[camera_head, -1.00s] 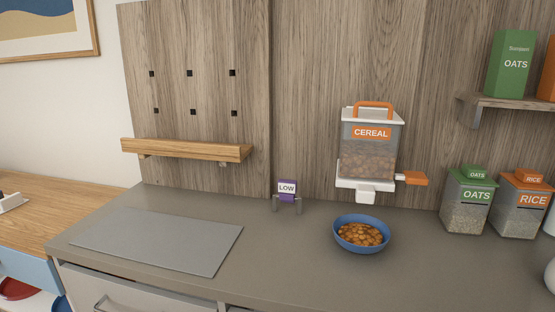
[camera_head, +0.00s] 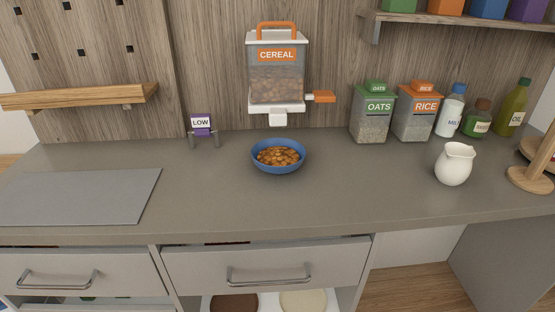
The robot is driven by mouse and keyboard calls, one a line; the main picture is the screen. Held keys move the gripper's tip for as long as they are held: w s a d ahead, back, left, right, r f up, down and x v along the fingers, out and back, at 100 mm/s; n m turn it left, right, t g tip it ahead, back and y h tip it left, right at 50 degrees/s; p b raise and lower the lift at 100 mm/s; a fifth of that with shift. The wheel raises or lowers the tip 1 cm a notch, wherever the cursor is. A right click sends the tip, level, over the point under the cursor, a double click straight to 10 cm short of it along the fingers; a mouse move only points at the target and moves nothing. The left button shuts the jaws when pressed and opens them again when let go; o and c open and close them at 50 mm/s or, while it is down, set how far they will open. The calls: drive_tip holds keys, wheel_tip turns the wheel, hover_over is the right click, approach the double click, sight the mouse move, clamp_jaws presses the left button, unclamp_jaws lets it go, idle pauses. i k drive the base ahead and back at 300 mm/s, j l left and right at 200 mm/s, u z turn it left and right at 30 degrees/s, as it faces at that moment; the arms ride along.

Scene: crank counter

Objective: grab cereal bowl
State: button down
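The cereal bowl (camera_head: 279,168) is blue and round, and stands upright on the grey counter (camera_head: 225,205). It holds brown cereal pieces (camera_head: 278,155). It sits in front of and below the cereal dispenser (camera_head: 276,80), which has an orange handle on top, a white spout and an orange crank (camera_head: 319,97) at its right. The bowl is fully visible with nothing touching it. My gripper is not in view.
A white jug (camera_head: 455,164) and a wooden stand (camera_head: 531,179) are at the right. Oats (camera_head: 372,115) and rice (camera_head: 417,113) canisters and bottles line the back. A grey mat (camera_head: 80,196) lies left. The counter in front of the bowl is clear.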

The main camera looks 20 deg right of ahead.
sight(273, 155)
drive_tip(key=l+u, duration=0.8)
drive_tip(key=l, duration=0.2)
drive_tip(key=k+l+u, duration=0.15)
drive_tip(key=l+u, duration=0.25)
